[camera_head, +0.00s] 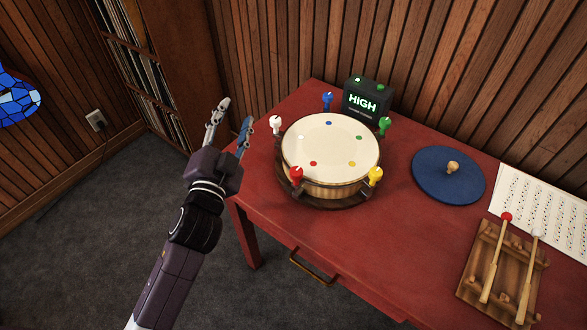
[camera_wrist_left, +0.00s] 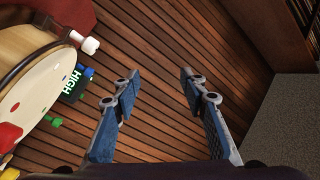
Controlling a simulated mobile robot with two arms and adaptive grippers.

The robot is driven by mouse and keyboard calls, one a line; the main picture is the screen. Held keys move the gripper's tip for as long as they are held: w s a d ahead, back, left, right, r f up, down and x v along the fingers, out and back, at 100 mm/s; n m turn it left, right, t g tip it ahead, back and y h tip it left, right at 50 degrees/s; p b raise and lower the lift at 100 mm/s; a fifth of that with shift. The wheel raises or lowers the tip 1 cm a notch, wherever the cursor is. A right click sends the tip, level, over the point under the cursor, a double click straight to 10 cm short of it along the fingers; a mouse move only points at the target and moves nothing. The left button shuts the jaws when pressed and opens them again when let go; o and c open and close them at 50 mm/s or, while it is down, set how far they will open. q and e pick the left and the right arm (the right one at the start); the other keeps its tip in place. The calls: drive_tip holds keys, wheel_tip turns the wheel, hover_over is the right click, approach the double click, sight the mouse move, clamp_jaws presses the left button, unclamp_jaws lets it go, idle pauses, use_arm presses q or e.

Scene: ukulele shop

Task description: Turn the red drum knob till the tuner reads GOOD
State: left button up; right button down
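The drum (camera_head: 330,150) stands on the red table with coloured knobs around its rim. The red knob (camera_head: 296,175) is at its front left. The tuner (camera_head: 365,97) behind the drum reads HIGH in green. My left gripper (camera_head: 232,118) is open and empty, left of the drum and apart from it, near the white knob (camera_head: 276,124). In the left wrist view its two fingers (camera_wrist_left: 155,95) are spread with wooden wall behind them. The drum (camera_wrist_left: 30,85), the white knob (camera_wrist_left: 90,45) and the tuner (camera_wrist_left: 76,82) show at the left there. My right gripper is not in view.
Blue (camera_head: 327,100), green (camera_head: 384,124) and yellow (camera_head: 375,176) knobs also ring the drum. A blue disc (camera_head: 447,185) with a wooden handle, a wooden rack (camera_head: 480,265) with two mallets and a sheet of paper (camera_head: 545,205) lie to the right. The table's front middle is clear.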

use_arm(q)
drive_tip(key=s+d+r+m+h, duration=0.3)
drive_tip(key=d+r+m+h, duration=1)
drive_tip(key=r+m, duration=0.2)
drive_tip(key=s+d+r+m+g+h, duration=0.2)
drive_tip(key=s+d+m+g+h, duration=0.35)
drive_tip(key=d+m+g, duration=0.55)
drive_tip(key=m+g+y, duration=0.7)
drive_tip(key=m+y, duration=0.8)
drive_tip(key=y, duration=0.1)
approach(295, 171)
drive_tip(key=f, duration=0.2)
drive_tip(key=x, duration=0.3)
drive_tip(key=p+x, duration=0.1)
drive_tip(key=x, duration=0.2)
drive_tip(key=shift+d, duration=0.45)
drive_tip(key=shift+w+d+f, duration=0.15)
drive_tip(key=shift+d+f, duration=0.05)
drive_tip(key=shift+f, duration=0.3)
